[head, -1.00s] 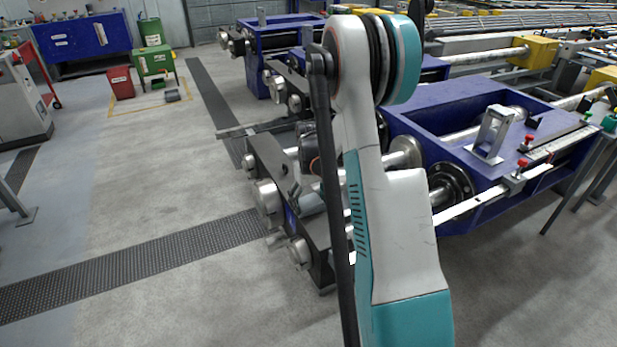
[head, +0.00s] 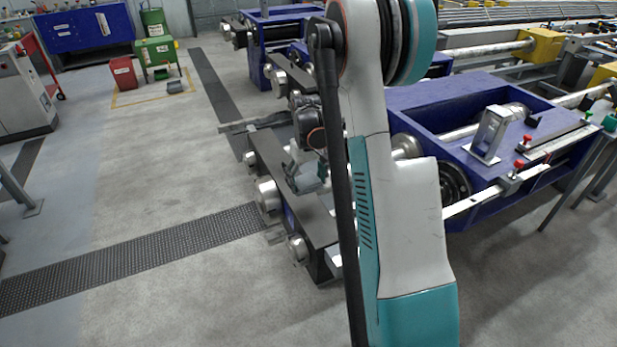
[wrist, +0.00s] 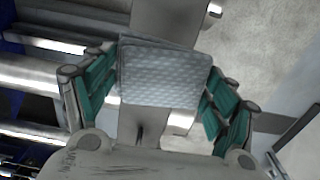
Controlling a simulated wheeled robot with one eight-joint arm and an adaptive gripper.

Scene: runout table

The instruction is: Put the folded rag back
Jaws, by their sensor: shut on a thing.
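The folded rag (wrist: 165,75) is a light grey, quilted-looking square pad in the middle of the wrist view. My gripper (wrist: 162,85) is shut on it, with teal-padded fingers at its left and right edges. A grey metal plate (wrist: 170,18) runs beneath the rag; I cannot tell whether they touch. In the head view my gripper (head: 306,176) is small and partly hidden behind my arm, over the dark end plate (head: 290,202) of the near blue roller unit. The rag is hard to make out there.
The blue frame (head: 425,95) with shafts and a metal bracket (head: 490,135) stands to the right of my arm. Round roller ends (head: 268,193) stick out on the left. Open floor (head: 150,165) lies left, crossed by dark ribbed strips (head: 130,260).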

